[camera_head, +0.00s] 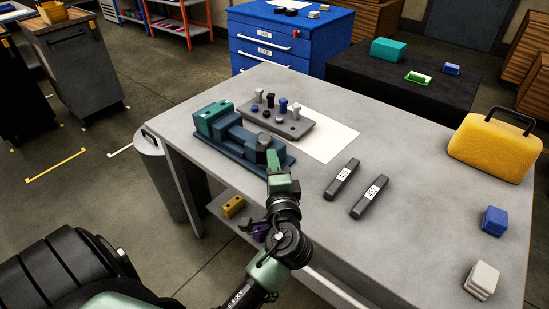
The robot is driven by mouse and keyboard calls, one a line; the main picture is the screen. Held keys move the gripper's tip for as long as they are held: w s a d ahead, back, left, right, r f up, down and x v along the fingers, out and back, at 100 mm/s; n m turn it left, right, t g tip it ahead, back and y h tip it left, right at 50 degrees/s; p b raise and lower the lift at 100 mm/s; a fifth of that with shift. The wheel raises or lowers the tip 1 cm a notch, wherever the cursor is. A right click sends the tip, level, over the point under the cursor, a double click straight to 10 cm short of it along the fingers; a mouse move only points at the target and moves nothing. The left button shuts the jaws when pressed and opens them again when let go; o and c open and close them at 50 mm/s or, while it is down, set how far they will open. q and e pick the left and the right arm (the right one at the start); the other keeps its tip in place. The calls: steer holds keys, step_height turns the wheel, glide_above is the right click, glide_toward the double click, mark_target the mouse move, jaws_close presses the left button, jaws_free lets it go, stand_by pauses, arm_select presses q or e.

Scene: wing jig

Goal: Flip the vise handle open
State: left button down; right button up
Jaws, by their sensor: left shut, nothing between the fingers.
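The vise (240,145) sits near the left edge of the grey table. It has a dark blue-grey base and body and a teal block (212,118) at its far-left end. A grey rounded part (263,142) stands at its near-right end; I cannot tell if this is the handle. My left gripper (272,158) is shut and empty, with its fingertips right beside this end of the vise. It hides part of the vise's near-right end, and I cannot tell if it touches. My right gripper is not in view.
Behind the vise, a grey holder (295,130) with several upright pegs stands by a white sheet (335,143). Two dark bars (342,180) lie to the right. A yellow case (490,148), a blue block (494,221) and a pale block (482,280) stand far right.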

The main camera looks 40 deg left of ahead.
mark_target(257, 154)
arm_select(q)
steer(key=shift+s+a+r+m+t+h+p, duration=0.15)
steer(key=shift+s+a+m+t+h+p, duration=0.7)
steer(key=shift+m+h, duration=0.3)
steer(key=shift+s+a+m+t+h+p, duration=0.2)
steer(key=shift+a+m+t+h, duration=0.2)
steer(key=shift+h, duration=0.2)
steer(key=shift+s+a+m+t+h+p, duration=0.15)
steer(key=shift+a+m+t+h+p, duration=0.1)
steer(key=shift+a+t+h, duration=0.25)
steer(key=shift+s+a+m+t+h+p, duration=0.15)
steer(key=shift+s+a+m+t+h, duration=0.1)
steer(key=shift+a+m+h, duration=0.4)
steer(key=shift+s+a+m+t+h+p, duration=0.15)
steer(key=shift+s+a+m+h, duration=0.15)
steer(key=shift+a+h, duration=0.55)
steer(key=shift+a, duration=0.1)
steer(key=shift+w, duration=0.1)
